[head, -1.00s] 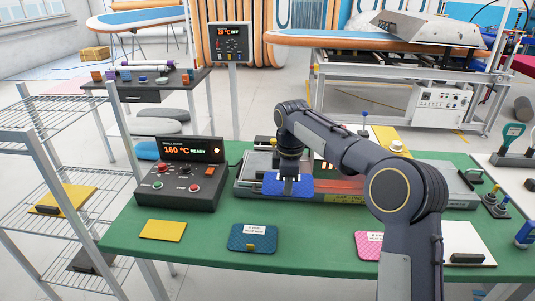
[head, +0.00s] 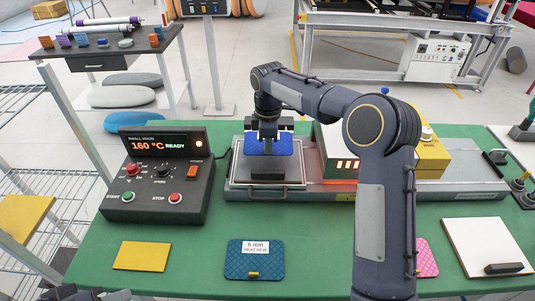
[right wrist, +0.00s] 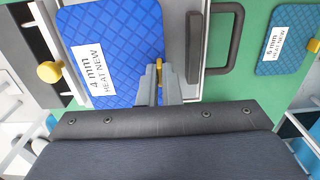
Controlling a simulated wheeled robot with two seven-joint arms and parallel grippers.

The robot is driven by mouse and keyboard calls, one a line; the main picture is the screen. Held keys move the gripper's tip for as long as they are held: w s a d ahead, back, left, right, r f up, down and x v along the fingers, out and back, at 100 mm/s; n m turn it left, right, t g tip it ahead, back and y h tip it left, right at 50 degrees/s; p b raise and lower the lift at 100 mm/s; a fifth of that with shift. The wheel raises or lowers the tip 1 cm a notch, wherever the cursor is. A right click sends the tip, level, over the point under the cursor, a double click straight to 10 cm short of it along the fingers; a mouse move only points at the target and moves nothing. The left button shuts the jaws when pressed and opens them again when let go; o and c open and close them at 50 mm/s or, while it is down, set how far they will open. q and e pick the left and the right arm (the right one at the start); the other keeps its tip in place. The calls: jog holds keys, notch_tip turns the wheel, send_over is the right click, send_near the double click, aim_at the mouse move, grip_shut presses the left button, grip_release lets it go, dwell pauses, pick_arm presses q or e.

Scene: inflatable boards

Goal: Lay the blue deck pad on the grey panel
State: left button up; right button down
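The blue quilted deck pad (head: 268,146), labelled "4 mm HEAT NEW" in the right wrist view (right wrist: 130,35), is in my right gripper (head: 267,141). The fingers (right wrist: 158,82) are shut on the yellow tab at its edge. I cannot tell whether pad and panel touch. A dark block and a bar handle are at the panel's front. My left gripper is out of view.
The control box (head: 157,170) reading 160 °C READY stands left. A heater box (head: 337,150) with orange lights is right of the pad. A yellow pad (head: 142,256), a teal 6 mm pad (head: 256,262) and a pink pad (head: 427,258) lie along the green table's (head: 205,245) front.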

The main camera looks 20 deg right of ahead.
jog(key=shift+f, duration=2.6)
jog(key=c, duration=1.6)
grip_release()
